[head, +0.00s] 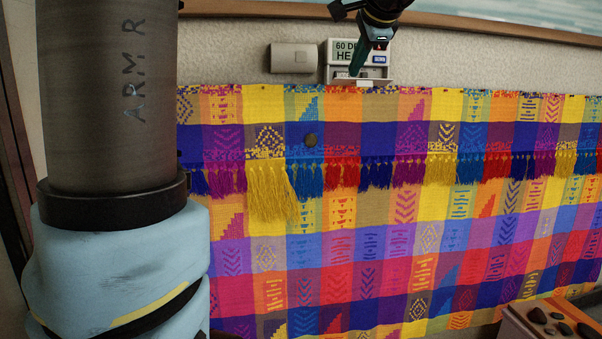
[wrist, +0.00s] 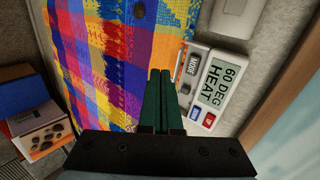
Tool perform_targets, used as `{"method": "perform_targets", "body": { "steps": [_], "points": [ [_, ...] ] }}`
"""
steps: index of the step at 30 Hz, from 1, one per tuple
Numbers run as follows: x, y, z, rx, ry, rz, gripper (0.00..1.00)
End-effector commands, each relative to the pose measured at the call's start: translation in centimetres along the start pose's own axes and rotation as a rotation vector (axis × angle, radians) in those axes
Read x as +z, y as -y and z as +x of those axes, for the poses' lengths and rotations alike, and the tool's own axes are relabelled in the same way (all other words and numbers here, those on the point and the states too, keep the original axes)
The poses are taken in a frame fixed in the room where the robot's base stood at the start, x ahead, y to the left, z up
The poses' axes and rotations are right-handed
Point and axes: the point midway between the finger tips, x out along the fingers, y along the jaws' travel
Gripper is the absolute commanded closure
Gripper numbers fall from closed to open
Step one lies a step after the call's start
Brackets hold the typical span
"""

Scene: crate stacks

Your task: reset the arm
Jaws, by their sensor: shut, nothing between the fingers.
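My gripper (head: 358,62) shows at the top of the head view, in front of a white thermostat (head: 341,53) on the wall. In the wrist view my gripper (wrist: 163,78) has its two dark green fingers together, with nothing between them. The thermostat (wrist: 212,88) lies just to the right of the fingertips there. My arm fills the left of the head view.
A colourful woven cloth (head: 400,215) with tassels hangs on the wall below the thermostat. A blank light box (head: 293,57) is on the wall to the thermostat's left.

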Motion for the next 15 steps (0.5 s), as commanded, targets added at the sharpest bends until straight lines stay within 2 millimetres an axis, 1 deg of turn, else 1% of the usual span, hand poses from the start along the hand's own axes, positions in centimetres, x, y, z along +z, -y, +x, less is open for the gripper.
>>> {"method": "perform_targets", "body": {
  "steps": [1,2,3,5,6,8,9,10,11,12,14,15],
  "points": [
    [1.3,-2.2,2.3,0.059,0.019,-0.030,1.00],
    [2.1,-3.5,3.6,0.096,0.029,-0.058,1.00],
    [3.2,-5.6,5.4,0.149,0.042,-0.099,1.00],
    [5.2,-8.8,7.8,0.230,0.067,-0.173,1.00],
    [6.6,-11.0,9.2,0.282,0.086,-0.229,1.00],
    [8.8,-14.4,11.0,0.357,0.119,-0.321,1.00],
    [10.3,-16.7,12.0,0.405,0.144,-0.388,1.00],
    [11.5,-18.4,12.7,0.439,0.165,-0.442,1.00],
    [12.6,-20.2,13.2,0.473,0.187,-0.499,1.00],
    [14.2,-22.6,13.8,0.515,0.219,-0.578,1.00],
    [16.5,-26.0,14.4,0.571,0.273,-0.701,1.00],
    [17.9,-28.2,14.5,0.602,0.309,-0.784,1.00]
  ]
}}
